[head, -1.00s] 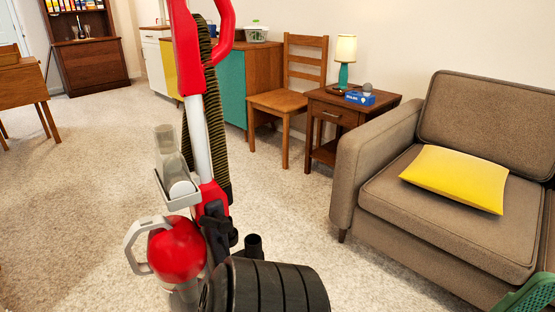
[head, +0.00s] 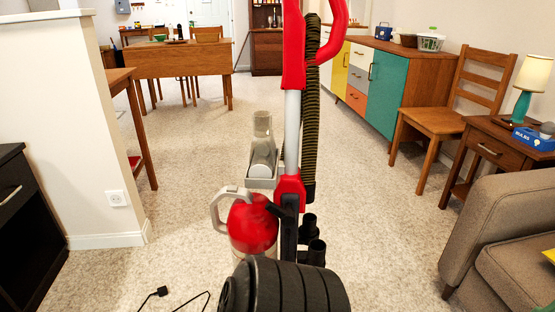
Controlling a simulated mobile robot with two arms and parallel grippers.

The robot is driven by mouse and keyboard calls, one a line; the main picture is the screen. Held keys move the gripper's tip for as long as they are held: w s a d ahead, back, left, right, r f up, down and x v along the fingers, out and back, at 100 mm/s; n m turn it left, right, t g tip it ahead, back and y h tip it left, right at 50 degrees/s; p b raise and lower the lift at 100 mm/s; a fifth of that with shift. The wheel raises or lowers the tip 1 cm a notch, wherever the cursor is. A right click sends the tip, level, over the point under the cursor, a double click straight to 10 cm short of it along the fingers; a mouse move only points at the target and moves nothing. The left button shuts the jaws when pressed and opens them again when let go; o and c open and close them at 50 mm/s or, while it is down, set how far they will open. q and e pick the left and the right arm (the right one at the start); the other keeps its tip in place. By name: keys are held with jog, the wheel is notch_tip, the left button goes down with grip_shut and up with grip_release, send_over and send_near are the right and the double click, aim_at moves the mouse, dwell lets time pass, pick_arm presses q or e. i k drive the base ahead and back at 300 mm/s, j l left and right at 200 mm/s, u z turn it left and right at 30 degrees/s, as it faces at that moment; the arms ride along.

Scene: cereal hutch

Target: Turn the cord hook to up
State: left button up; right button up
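A red upright vacuum cleaner (head: 292,190) stands close in front of me in the head view, with a grey tube, a black ribbed hose and a round red canister (head: 253,222). Its dark ribbed lower body (head: 290,288) fills the bottom middle. I cannot make out a cord hook on it. A black cord plug (head: 158,292) lies on the carpet at the lower left, with a bit of thin cord beside it. Neither of my grippers is in view.
A white half wall (head: 85,120) and a black cabinet (head: 25,240) stand at the left. A wooden chair (head: 432,122), side table (head: 500,150) and brown sofa (head: 490,225) stand at the right. Carpet is open behind the vacuum toward the wooden table (head: 175,55).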

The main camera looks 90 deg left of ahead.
aim_at(287, 217)
jog(key=i+u, duration=0.1)
jog(key=u, duration=0.35)
jog(key=i+u, duration=0.15)
jog(key=u, duration=0.3)
jog(key=i+l+u, duration=0.1)
jog(key=u, duration=0.3)
jog(key=i+l+u, duration=0.1)
jog(key=u, duration=0.35)
jog(key=l+u, duration=0.15)
jog(key=u, duration=0.3)
jog(key=i+l+u, duration=0.1)
jog(key=u, duration=0.35)
jog(key=i+l+u, duration=0.15)
jog(key=u, duration=0.3)
jog(key=l+u, duration=0.45)
jog(key=i+l+u, duration=0.1)
jog(key=u, duration=0.35)
jog(key=l+u, duration=0.7)
jog(key=u, duration=0.2)
jog(key=l, duration=0.35)
jog(key=i+j+u, duration=0.05)
